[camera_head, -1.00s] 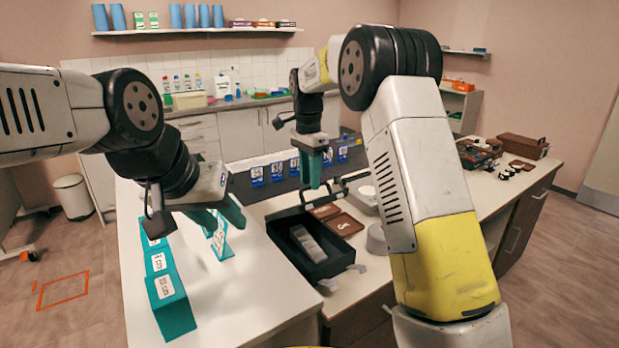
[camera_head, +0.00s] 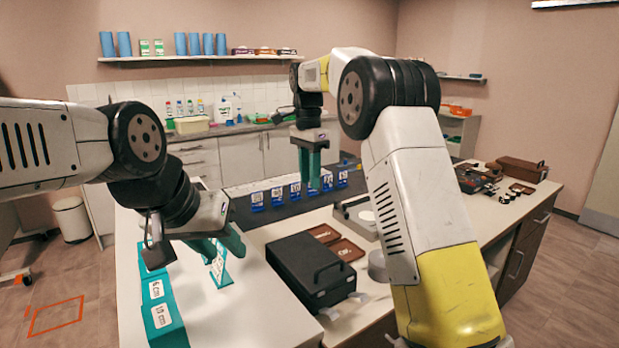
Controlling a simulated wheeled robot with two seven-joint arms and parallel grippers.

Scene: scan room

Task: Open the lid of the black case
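The black case (camera_head: 303,263) lies on the white counter right of centre. Its lid appears closed, with a dark handle (camera_head: 329,270) on it. My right gripper (camera_head: 309,185) hangs pointing down above and behind the case, apart from it.
Teal boxes (camera_head: 163,318) stand at the counter's left, near a teal labelled stand (camera_head: 219,268). Blue labelled holders (camera_head: 294,191) line the dark strip behind. Brown trays (camera_head: 347,250) lie beside the case, with a grey round object (camera_head: 378,267) to the right.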

